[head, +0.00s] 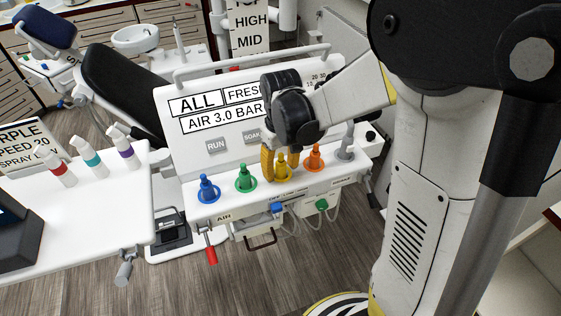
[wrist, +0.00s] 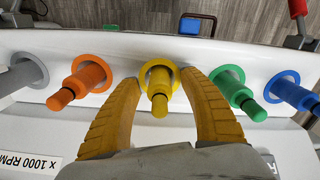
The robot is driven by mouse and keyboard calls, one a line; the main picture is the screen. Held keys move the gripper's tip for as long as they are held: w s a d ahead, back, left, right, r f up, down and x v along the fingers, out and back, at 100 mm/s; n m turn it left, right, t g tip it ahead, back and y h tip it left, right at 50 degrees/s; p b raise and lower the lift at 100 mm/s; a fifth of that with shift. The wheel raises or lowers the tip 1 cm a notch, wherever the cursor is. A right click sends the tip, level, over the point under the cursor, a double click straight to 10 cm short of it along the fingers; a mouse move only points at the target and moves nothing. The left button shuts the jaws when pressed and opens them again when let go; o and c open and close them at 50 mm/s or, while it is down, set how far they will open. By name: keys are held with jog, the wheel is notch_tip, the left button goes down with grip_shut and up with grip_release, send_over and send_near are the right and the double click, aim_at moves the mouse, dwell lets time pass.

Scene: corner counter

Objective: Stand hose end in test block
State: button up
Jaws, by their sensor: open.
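Several coloured hose ends stand in matching ring holders along the front ledge of the white unit. The yellow hose end (head: 281,169) stands in its yellow ring, and it also shows in the wrist view (wrist: 159,92). My gripper (head: 280,172) is open, pointing down at it. In the wrist view my yellow fingers (wrist: 165,80) are on either side of the yellow hose end, with visible gaps. Blue (head: 207,188), green (head: 245,178), orange (head: 314,157) and grey (head: 346,146) hose ends stand beside it. I cannot tell which part is the test block.
The white unit (head: 222,150) carries signs reading "ALL" and "AIR 3.0 BAR". A red-handled lever (head: 210,254) hangs at its front left. A left counter (head: 90,215) holds red, teal and purple-marked bottles and a dark device (head: 18,232). A dental chair stands behind.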

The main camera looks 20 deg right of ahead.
aim_at(281, 154)
jog(key=shift+f, duration=0.1)
grip_shut()
jog(key=shift+r+p, duration=2.4)
jog(key=shift+r, duration=0.9)
